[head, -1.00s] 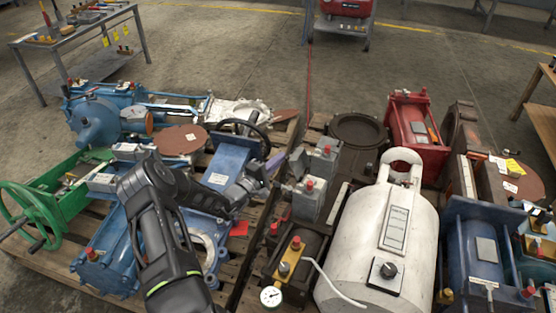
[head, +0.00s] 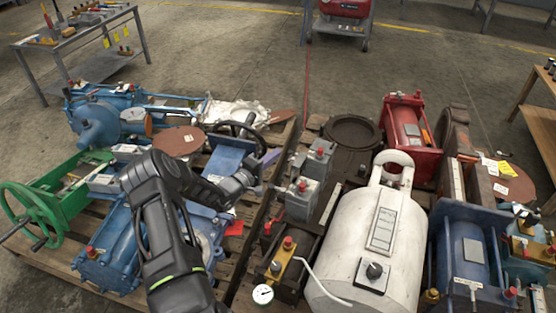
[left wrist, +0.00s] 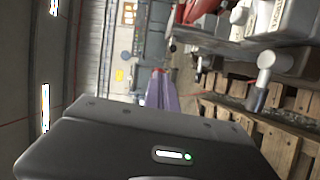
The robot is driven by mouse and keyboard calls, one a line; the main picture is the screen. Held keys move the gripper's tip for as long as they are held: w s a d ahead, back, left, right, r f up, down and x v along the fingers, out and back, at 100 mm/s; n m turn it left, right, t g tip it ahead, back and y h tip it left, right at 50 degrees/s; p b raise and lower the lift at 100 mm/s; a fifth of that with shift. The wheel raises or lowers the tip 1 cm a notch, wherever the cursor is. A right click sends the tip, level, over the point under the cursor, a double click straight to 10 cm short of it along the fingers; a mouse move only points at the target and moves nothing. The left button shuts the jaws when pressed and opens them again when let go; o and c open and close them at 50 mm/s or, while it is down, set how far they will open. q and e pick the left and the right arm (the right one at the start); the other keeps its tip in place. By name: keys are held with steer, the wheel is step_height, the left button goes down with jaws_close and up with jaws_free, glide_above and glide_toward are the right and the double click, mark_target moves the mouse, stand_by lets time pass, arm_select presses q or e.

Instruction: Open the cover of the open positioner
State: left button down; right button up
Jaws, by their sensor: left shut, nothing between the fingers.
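My left gripper (head: 269,159) has purple fingers and is over the gap between the two pallets. Its shut, empty fingers (left wrist: 162,92) also show in the left wrist view, pointing away from the camera. To its right in the head view are two grey boxes with red caps, a far one (head: 319,158) and a near one (head: 301,196), on dark equipment. The fingers are apart from both. More grey boxes (head: 104,184) sit on the left pallet. I cannot tell which box is the open positioner or how its cover stands. My right gripper is not in view.
A white tank (head: 345,235) stands right of the grey boxes, with a red actuator (head: 412,130) behind it. A dark handwheel (head: 240,135), blue valve bodies and a green handwheel frame (head: 35,212) crowd the left pallet.

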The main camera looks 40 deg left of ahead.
arm_select(q)
steer(key=s+a+p, duration=0.2)
steer(key=s, duration=0.8)
steer(key=shift+s+r, duration=0.15)
steer(key=shift+r, duration=0.3)
